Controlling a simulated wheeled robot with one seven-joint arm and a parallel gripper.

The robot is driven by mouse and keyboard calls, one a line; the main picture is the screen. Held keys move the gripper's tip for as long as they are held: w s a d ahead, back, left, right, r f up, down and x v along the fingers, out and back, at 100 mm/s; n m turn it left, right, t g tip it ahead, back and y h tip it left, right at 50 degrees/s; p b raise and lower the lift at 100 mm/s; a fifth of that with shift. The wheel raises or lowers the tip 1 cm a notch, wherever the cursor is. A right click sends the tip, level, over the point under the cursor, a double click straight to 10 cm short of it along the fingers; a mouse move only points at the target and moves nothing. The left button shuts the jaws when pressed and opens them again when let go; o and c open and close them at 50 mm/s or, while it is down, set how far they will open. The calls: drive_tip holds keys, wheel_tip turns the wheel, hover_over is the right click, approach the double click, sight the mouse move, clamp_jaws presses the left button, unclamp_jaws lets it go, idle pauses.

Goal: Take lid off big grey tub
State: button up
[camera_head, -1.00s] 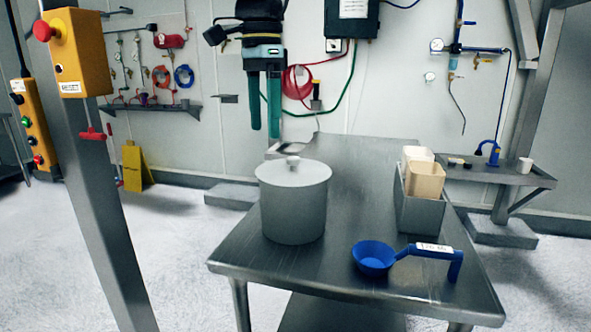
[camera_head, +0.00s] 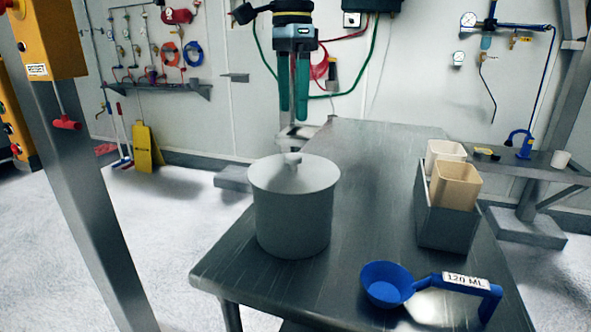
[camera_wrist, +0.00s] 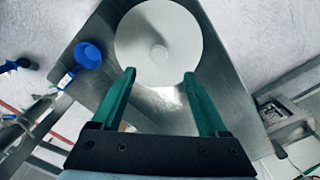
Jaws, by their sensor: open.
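The big grey tub (camera_head: 292,222) stands upright on the left part of the steel table, with its round grey lid (camera_head: 265,178) on top. A small knob (camera_head: 292,159) rises from the middle of the lid. The wrist view shows the lid (camera_wrist: 140,40) from above, with the knob (camera_wrist: 159,53) in its centre. My gripper (camera_head: 293,118) hangs above and behind the tub, its two green fingers pointing down. In the wrist view my gripper (camera_wrist: 159,80) is open and empty, with the fingers apart and the knob beyond their tips. The tub's far side is hidden.
A blue scoop (camera_head: 385,283) labelled 120 ML lies at the table's (camera_head: 375,170) front right. A grey bin (camera_head: 445,225) with beige containers stands on the right side. The middle of the table is clear. A steel post (camera_head: 85,200) stands at the left.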

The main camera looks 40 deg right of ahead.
sight(294, 155)
wheel_tip(294, 155, down, 9)
drive_tip(key=shift+s+f+p, duration=0.1)
drive_tip(key=shift+s+p, duration=0.05)
drive_tip(key=shift+p, duration=0.6)
clamp_jaws()
idle(0.5)
